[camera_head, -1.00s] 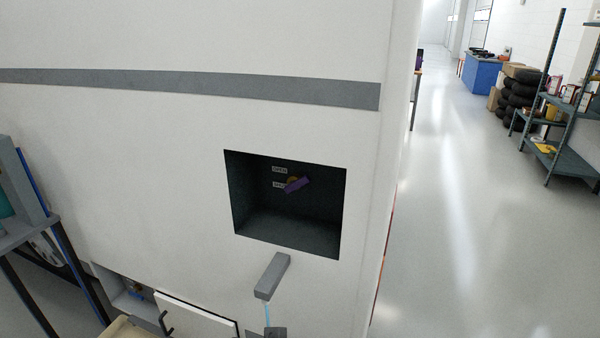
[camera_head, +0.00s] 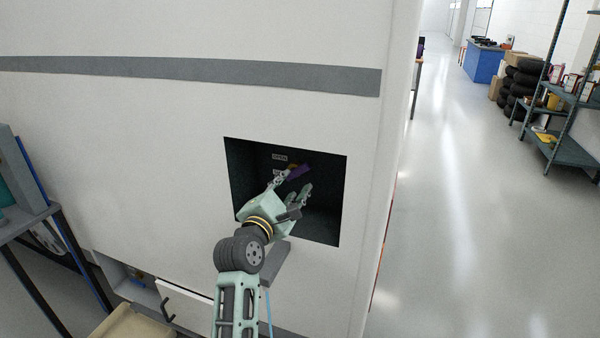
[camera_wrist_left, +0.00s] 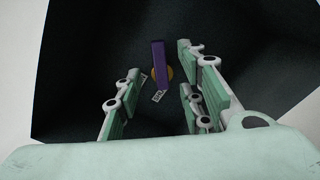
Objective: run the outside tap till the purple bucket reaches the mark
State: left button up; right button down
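The tap's purple lever (camera_head: 299,172) sits on a brass-coloured hub inside a dark square recess (camera_head: 318,225) in the white wall. A label reading OPEN (camera_head: 280,157) is beside it; a second label is partly hidden. My left gripper (camera_head: 291,186) reaches into the recess with fingers spread, just below the lever. In the left wrist view the lever (camera_wrist_left: 159,56) lies between the open fingers, with no clear contact. The grey spout (camera_head: 274,264) is partly behind my arm, and a thin blue stream (camera_head: 269,312) runs down from it. The purple bucket and its mark are out of view.
An open white hatch door (camera_head: 186,300) with a black handle is low on the wall, left of my arm. A dark-framed stand (camera_head: 35,215) is at the left edge. The floor (camera_head: 460,240) to the right is clear, with shelving (camera_head: 570,150) beyond.

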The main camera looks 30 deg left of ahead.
aim_at(301, 170)
pick_arm(q)
jog(key=shift+p+x, duration=0.55)
jog(key=shift+x, duration=3.25)
jog(key=shift+c, duration=0.5)
grip_shut()
